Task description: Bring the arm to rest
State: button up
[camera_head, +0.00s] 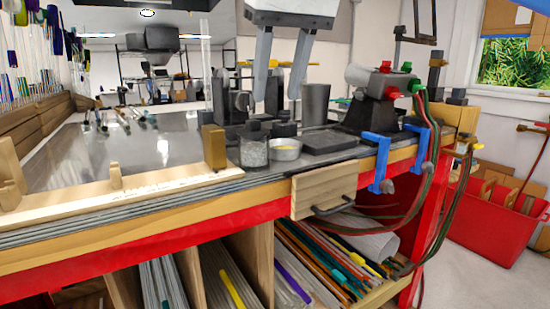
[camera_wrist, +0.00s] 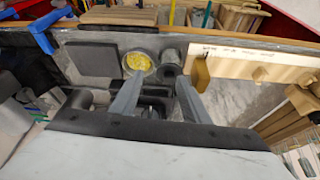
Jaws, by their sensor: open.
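My gripper (camera_head: 278,95) hangs from the top of the head view, over the back of the workbench. Its two grey fingers point down and stand apart, with nothing held between them. In the wrist view my gripper (camera_wrist: 157,84) also shows open, above dark blocks and holders on the bench. A clear jar (camera_head: 254,150) and a small metal bowl (camera_head: 285,149) with yellow content stand in front of it. The bowl also shows in the wrist view (camera_wrist: 139,64). I cannot tell whether the fingers touch the dark holders behind them.
A torch-like device (camera_head: 378,82) with red and green knobs stands right of my gripper. Blue clamps (camera_head: 381,160) grip the bench edge. A dark flat pad (camera_head: 322,141) lies nearby. The grey bench top (camera_head: 120,150) at left is largely clear. Upright glass rods stand far left.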

jog(key=s+d+f+m+h, duration=0.1)
jog(key=s+d+f+m, duration=0.15)
jog(key=d+f, duration=1.75)
jog(key=s+d+f+m, duration=0.1)
jog(key=s+d+f, duration=0.2)
jog(key=f, duration=0.5)
jog(key=s+d+f, duration=0.3)
jog(key=f, duration=0.4)
jog(key=s+d+f+m+h, duration=0.1)
jog(key=s+f, duration=0.3)
jog(key=f, duration=0.4)
jog(key=shift+d+f+m+t, duration=0.3)
jog(key=shift+d+f+m, duration=0.05)
jog(key=shift+d, duration=0.55)
